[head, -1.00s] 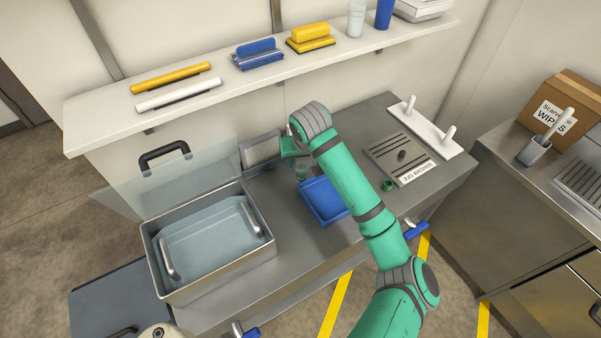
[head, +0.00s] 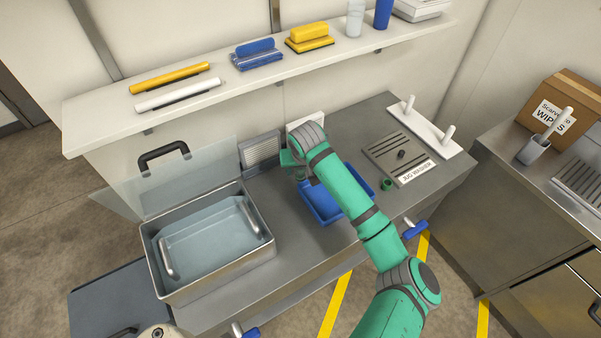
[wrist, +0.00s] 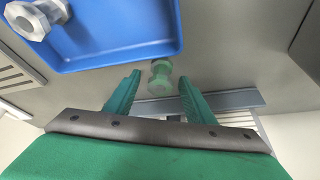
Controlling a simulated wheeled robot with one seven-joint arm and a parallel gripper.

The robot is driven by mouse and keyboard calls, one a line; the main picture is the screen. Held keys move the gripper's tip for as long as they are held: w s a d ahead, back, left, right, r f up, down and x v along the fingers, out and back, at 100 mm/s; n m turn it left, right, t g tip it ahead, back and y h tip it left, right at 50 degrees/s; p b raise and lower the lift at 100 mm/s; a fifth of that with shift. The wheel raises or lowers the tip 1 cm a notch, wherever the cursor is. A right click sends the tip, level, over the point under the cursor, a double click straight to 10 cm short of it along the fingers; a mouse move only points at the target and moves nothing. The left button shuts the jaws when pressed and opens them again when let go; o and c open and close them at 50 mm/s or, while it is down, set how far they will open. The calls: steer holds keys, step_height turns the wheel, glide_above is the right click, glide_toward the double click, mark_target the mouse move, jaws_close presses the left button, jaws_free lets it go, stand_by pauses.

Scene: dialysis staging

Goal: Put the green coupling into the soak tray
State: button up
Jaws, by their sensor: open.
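The green coupling (wrist: 160,78) is a small pale green spool-shaped piece, seen in the wrist view just outside the blue tray's edge. My gripper (wrist: 159,80) is open, with one finger on either side of the coupling in that view and a gap on both sides. I cannot tell whether the fingertips are level with it. In the head view my gripper (head: 294,166) is over the counter, left of the blue tray (head: 318,203), and the coupling is mostly hidden there. The blue tray, perhaps the soak tray, also shows in the wrist view (wrist: 120,55), holding a whitish coupling (wrist: 38,17).
A steel basin (head: 220,282) with a raised clear lid stands at the left. A dark green ring (head: 386,185) lies right of the blue tray, by the jug washer plate (head: 400,155). A shelf (head: 215,90) runs above the counter's back.

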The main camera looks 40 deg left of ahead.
steer(key=c, duration=1.2)
steer(key=shift+r, duration=0.15)
